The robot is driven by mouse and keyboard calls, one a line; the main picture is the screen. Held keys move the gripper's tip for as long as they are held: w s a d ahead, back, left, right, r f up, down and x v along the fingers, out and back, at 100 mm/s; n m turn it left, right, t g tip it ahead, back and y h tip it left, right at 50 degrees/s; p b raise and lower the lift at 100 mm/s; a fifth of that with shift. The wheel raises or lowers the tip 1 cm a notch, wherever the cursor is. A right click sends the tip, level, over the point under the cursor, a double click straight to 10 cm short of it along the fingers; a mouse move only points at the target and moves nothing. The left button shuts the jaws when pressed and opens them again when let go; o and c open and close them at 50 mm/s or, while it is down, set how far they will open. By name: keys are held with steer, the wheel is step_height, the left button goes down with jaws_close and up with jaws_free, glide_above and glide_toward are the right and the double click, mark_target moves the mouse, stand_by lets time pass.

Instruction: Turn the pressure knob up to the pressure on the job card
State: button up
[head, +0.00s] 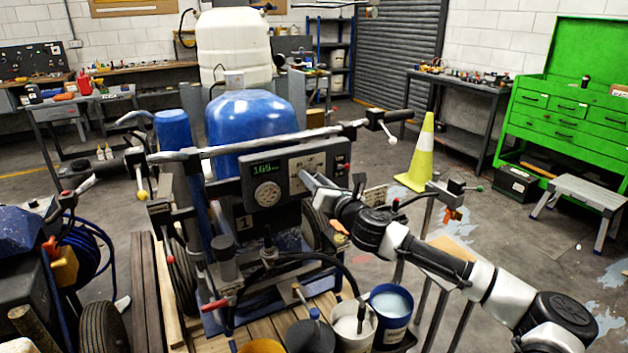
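The line striper has a blue cowl (252,115) and a dark control panel (290,160) on its handlebar side. The panel carries a lit green display (264,169), whose digits look like 165 but are small, and a round pale dial (267,194). I cannot tell whether this dial is a gauge or the pressure knob. A pale printed plate (308,166) is on the panel's right half; I cannot tell if it is the job card. My gripper (308,182) reaches in from the right, at the panel's lower right. Its fingers are too small to read, and it hides part of the panel.
A handlebar (290,137) crosses above the panel. Paint buckets (391,307) stand below the arm.

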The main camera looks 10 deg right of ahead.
steer(key=o, duration=0.3)
steer(key=v, duration=1.7)
steer(key=shift+s+p, duration=0.2)
steer(key=shift+p, duration=0.15)
